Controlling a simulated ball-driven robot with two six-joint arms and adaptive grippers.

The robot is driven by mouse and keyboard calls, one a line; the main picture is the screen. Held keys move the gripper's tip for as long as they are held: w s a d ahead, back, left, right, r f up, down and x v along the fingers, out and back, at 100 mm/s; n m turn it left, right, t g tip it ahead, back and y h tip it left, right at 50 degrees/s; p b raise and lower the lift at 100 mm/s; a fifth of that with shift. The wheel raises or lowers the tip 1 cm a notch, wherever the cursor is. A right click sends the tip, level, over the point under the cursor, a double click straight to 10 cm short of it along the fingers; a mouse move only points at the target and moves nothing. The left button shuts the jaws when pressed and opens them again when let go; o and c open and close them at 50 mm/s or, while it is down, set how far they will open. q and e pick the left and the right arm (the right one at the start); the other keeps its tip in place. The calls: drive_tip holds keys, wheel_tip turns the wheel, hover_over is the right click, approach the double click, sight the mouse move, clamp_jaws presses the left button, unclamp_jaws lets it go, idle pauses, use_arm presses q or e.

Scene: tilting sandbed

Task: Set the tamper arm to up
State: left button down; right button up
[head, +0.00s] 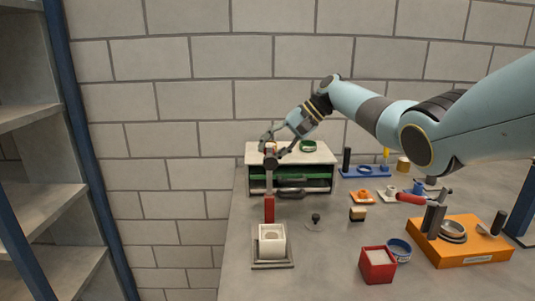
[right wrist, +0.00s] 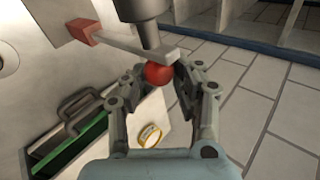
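A red ball knob (right wrist: 157,74) sits between the fingers of my right gripper (right wrist: 159,80) in the right wrist view. The fingers are apart on either side of it; I cannot tell whether they touch it. A pale bar (right wrist: 128,43) runs from near the knob to a red block (right wrist: 82,32), with a dark round post (right wrist: 148,30) beside it. In the head view my right gripper (head: 274,149) is at the top of this device, above its red part (head: 269,208). The bar's tilt is hard to judge. My left gripper is not in view.
A white box (head: 271,241) stands in front of the device. Behind is a shelf unit (head: 325,160) with a green ring (head: 308,146) on top. An orange station (head: 462,257), a red box (head: 377,266) and a blue bowl (head: 399,249) stand to the right. The front middle tabletop is clear.

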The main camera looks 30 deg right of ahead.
drive_tip(key=shift+o, duration=0.4)
drive_tip(key=shift+s+f, duration=0.1)
drive_tip(key=shift+s, duration=0.1)
drive_tip(key=shift+w+a+f, duration=0.1)
drive_tip(key=shift+a+f, duration=0.05)
drive_tip(key=shift+r, duration=0.3)
drive_tip(key=v, duration=1.1)
drive_tip(key=shift+d, duration=0.3)
drive_tip(key=shift+r, duration=0.1)
